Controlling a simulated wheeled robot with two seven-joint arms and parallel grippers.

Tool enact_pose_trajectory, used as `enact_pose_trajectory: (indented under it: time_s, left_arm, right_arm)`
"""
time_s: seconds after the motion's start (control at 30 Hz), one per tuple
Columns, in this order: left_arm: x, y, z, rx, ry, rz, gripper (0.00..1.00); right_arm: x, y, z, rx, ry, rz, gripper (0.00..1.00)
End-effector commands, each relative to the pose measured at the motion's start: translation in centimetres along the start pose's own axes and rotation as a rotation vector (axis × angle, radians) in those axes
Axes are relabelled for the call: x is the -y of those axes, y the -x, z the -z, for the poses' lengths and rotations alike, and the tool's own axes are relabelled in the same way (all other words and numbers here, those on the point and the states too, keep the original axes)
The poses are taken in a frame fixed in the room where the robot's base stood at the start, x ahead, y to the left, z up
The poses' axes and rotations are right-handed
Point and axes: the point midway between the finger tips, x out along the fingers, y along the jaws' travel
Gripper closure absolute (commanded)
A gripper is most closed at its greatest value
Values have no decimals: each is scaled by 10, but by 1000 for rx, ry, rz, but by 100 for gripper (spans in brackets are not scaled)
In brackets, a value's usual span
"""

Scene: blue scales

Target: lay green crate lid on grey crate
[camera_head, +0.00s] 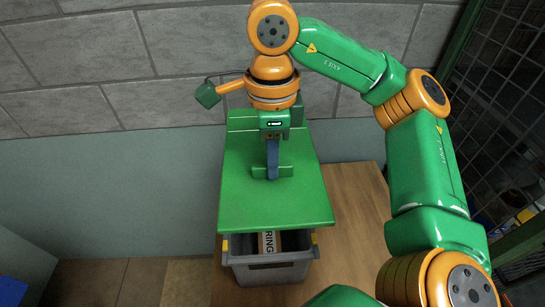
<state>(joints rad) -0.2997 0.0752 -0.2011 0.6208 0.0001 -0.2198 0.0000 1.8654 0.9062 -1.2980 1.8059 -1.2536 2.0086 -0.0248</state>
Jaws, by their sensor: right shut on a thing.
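The green crate lid (250,196) is a flat green board above the grey crate (270,271). It covers the crate's far part, while the crate's near end shows below the lid's near edge. Inside the crate a brown box with "RING" lettering (269,242) shows. My right gripper (272,172) points down over the middle of the lid and is shut on it at a raised handle part. I cannot tell whether the lid touches the crate's rim. My left gripper is out of view.
The crate stands on a wooden surface (352,215) with bare room to its right. A grey block wall (170,60) rises behind. A wire mesh panel (505,110) stands at the right. A blue thing (12,290) shows at the lower left edge.

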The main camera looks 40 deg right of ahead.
Motion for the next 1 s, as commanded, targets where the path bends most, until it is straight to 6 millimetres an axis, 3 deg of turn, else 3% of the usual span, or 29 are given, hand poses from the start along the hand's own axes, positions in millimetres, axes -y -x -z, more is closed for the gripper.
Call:
enact_pose_trajectory:
  time_s: [0.17, 0.6, 1.0]
  left_arm:
    - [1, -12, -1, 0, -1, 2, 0]
    - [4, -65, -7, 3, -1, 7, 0]
    - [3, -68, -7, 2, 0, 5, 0]
  right_arm:
    - [0, -14, 0, 0, 0, 1, 100]
    - [0, -73, 0, 1, 0, 0, 100]
    - [0, -77, 0, 0, 1, 0, 100]
